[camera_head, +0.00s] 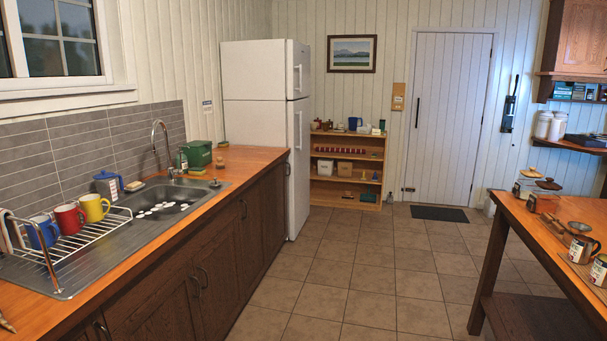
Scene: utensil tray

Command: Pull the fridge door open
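The white fridge (256,115) stands at the far end of the left counter, against the back wall. It has a small upper door (300,70) and a tall lower door (300,165), both facing right. Both doors look shut. A handle (297,79) is on the upper door, and another handle (299,130) is near the top of the lower door. The counter hides the lower part of the fridge's left side. Neither of my grippers is in view.
A counter (222,194) with a sink runs along the left. A wooden table (540,225) with jars stands at the right. A wooden shelf (384,152) stands right of the fridge. The tiled floor (350,265) between counter and table is clear.

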